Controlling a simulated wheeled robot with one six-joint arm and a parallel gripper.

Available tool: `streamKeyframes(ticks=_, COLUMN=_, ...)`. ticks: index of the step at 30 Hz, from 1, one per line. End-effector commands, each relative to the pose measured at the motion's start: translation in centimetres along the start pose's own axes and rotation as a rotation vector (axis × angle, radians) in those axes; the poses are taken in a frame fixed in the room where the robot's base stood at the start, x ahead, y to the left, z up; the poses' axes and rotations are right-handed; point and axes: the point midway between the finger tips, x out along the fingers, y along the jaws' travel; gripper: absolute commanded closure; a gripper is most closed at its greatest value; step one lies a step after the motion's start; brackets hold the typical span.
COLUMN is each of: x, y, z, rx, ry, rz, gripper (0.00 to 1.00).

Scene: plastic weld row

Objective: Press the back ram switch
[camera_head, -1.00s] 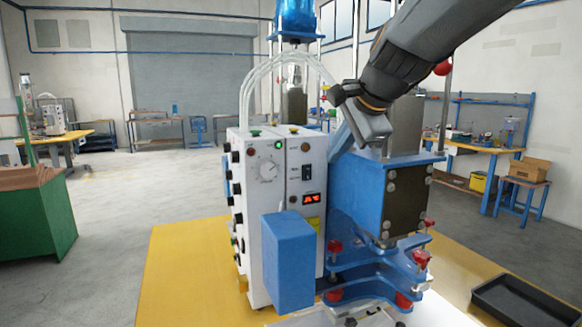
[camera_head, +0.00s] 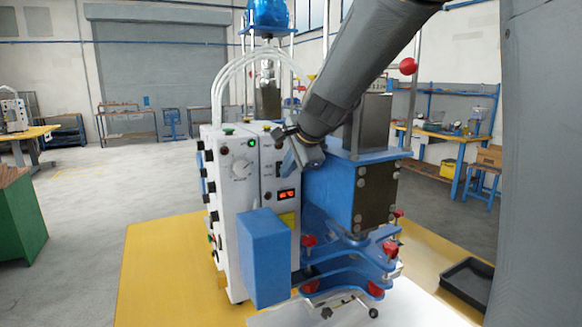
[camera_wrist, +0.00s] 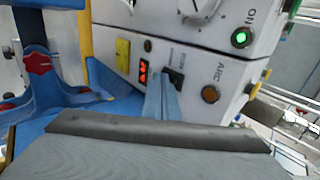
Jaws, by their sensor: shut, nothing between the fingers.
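The white control box (camera_head: 232,215) stands upright on the yellow table. Its front panel has a black rocker switch (camera_wrist: 174,77), seen in the wrist view just beyond my fingertips, beside the red display (camera_wrist: 143,71). In the head view my gripper (camera_head: 290,164) is in front of the right panel, just above the red display (camera_head: 287,195), and partly covers the switch. My gripper is shut and empty. Its grey-blue fingers (camera_wrist: 161,95) point at the panel near the switch; I cannot tell whether they touch. The label at the switch is too small to read.
The blue press (camera_head: 345,195) with red knobs stands right of the box. A blue block (camera_head: 265,258) juts out in front of it. Hoses (camera_head: 240,80) arch over the box. A black tray (camera_head: 466,283) lies at the right. The yellow table (camera_head: 155,270) is clear at the left.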

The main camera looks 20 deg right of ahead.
Motion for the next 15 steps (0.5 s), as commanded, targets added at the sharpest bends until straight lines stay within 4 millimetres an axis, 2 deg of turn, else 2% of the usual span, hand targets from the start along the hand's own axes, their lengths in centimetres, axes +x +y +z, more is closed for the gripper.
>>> streamKeyframes(ticks=15, x=0.52, y=-0.27, z=-0.02, rx=-0.001, ry=0.0, rz=-0.001, gripper=1.0)
